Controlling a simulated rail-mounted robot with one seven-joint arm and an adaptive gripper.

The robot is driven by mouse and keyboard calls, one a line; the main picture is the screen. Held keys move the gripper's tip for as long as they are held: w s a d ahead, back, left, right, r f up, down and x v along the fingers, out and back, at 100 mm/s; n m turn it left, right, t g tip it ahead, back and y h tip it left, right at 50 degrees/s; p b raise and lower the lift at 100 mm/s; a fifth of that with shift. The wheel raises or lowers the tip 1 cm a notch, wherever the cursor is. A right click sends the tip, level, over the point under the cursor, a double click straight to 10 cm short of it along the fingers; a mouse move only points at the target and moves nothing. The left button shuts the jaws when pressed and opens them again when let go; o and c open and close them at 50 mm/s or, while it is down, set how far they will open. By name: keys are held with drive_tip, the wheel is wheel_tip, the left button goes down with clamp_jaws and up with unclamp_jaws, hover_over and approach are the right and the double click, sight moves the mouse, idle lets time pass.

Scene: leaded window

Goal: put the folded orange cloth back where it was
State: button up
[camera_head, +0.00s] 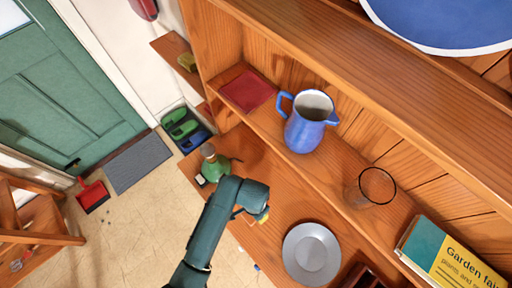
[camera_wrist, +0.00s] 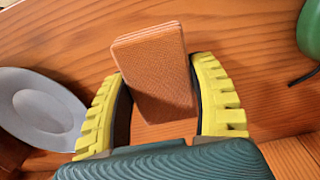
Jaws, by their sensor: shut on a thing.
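The folded orange cloth (camera_wrist: 155,70) stands between the yellow fingers of my gripper (camera_wrist: 165,98) in the wrist view. My gripper is shut on it, and the cloth sticks out beyond the fingertips, slightly tilted. Wood grain of a shelf board shows behind it; whether the cloth touches the wood I cannot tell. In the head view my gripper (camera_head: 254,214) is over the lower wooden shelf (camera_head: 262,180), between a green bottle-like thing and a grey plate. The cloth cannot be made out clearly there.
The green thing (camera_head: 213,165) stands left of my gripper and the grey plate (camera_head: 311,254) lies to its right. On the shelf above are a flat dark red square (camera_head: 247,91), a blue jug (camera_head: 308,122), a clear glass (camera_head: 371,188) and a book (camera_head: 452,257).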

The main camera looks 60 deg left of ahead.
wheel_tip(320, 180, down, 5)
drive_tip(key=shift+a+f, duration=0.1)
drive_tip(key=shift+f+b, duration=0.15)
drive_tip(key=shift+b, duration=0.15)
drive_tip(key=o, duration=1.1)
wheel_tip(320, 180, up, 12)
drive_tip(key=shift+r+p, duration=0.2)
drive_tip(key=shift+p, duration=0.6)
drive_tip(key=shift+w, duration=0.1)
